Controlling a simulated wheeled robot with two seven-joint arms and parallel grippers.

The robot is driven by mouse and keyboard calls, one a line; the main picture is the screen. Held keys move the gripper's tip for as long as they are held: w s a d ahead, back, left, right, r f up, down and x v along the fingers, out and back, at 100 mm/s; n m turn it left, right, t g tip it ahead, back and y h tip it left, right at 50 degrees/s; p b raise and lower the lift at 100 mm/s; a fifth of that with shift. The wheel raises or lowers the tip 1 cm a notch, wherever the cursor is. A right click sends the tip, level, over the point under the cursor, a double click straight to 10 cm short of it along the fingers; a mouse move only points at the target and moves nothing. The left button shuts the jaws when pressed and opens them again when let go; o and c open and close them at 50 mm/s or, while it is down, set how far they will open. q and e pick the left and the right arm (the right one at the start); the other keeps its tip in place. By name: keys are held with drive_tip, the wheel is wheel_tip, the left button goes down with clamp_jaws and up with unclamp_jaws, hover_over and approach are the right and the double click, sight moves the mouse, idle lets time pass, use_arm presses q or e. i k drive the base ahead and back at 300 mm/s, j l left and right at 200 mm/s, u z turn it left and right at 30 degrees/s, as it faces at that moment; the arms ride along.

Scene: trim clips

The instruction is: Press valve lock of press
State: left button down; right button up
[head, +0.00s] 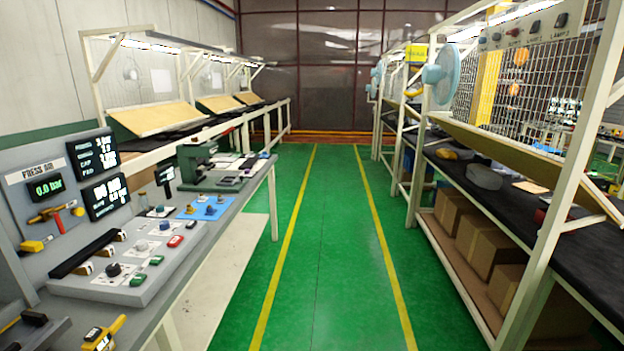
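A grey panel headed PRESS AIR (38,172) stands at the left with a green display (46,188) reading 0.0 bar. Below the display is a valve (59,219) with a red handle and yellow fittings, mounted on the panel. A small yellow part (34,245) sits lower left of it; I cannot tell whether it is the valve lock. A dark green press (200,162) stands farther along the same bench. Neither of my grippers shows in the head view.
The left bench (215,210) carries a grey control box (125,262) with knobs and buttons, a blue mat (203,208) with small parts, and a yellow-and-black item (103,335) at the near edge. A green aisle (318,250) is clear. Shelving with boxes (490,250) lines the right.

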sight(29, 246)
drive_tip(key=u, duration=1.5)
drive_tip(key=i+l, duration=0.2)
drive_tip(key=l, duration=0.15)
drive_tip(key=i+l, duration=0.2)
drive_tip(key=l, duration=0.2)
drive_tip(key=i+l, duration=0.2)
drive_tip(key=l, duration=0.15)
drive_tip(key=i+l, duration=0.25)
drive_tip(key=l, duration=0.15)
drive_tip(key=i+l+u, duration=0.1)
drive_tip(key=l, duration=0.25)
drive_tip(key=i+l, duration=0.3)
drive_tip(key=l, duration=0.1)
